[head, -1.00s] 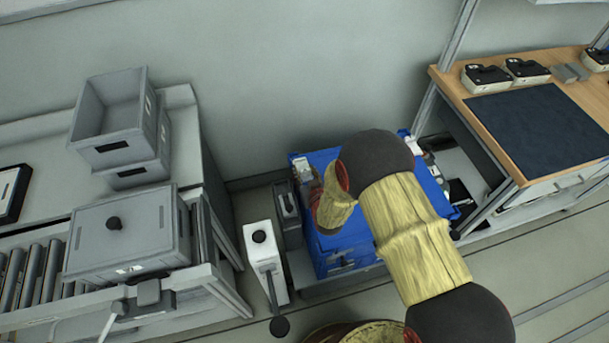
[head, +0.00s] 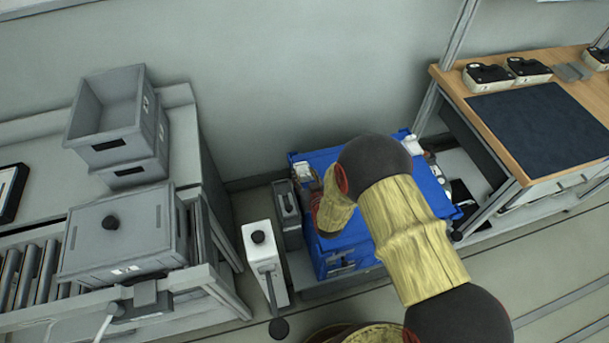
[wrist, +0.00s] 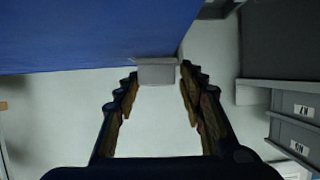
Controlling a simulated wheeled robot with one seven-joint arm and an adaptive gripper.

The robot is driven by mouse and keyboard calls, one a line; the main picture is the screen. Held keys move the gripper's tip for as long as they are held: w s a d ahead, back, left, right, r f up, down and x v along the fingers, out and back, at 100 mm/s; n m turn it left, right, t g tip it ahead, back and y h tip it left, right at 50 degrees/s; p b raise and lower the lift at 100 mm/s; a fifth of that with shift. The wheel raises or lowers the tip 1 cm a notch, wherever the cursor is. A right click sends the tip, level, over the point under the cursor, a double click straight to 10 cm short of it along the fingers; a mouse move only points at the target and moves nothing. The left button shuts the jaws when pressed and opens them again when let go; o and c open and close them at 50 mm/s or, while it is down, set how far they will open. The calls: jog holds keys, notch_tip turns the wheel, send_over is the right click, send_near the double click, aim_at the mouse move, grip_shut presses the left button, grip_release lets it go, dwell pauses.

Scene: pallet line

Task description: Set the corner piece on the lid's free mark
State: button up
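The blue lid (head: 325,157) tops a blue box in the middle of the head view; it also fills the upper left of the wrist view (wrist: 80,35). The grey corner piece (wrist: 157,72) is between my fingertips at the lid's near edge, close to its corner. My gripper (wrist: 159,78) has a fingertip against each side of it. Whether the piece rests on the lid or is just above it, I cannot tell. In the head view, my gripper (head: 315,192) is at the lid's left side, partly hidden by my wrist. The free mark is not visible.
A whitish piece (head: 411,144) sits at the lid's far right corner. Grey crates (head: 125,235) are at the left, a workbench (head: 449,82) at the right.

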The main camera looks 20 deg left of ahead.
jog(key=o, duration=0.3)
jog(key=shift+o, duration=0.2)
jog(key=shift+r, duration=0.1)
jog(key=shift+r+p, duration=0.25)
jog(key=shift+p, duration=0.05)
jog(key=p+v, duration=0.1)
jog(key=v, duration=0.5)
jog(key=p+v, duration=0.2)
jog(key=v, duration=0.4)
jog(key=shift+r, duration=0.3)
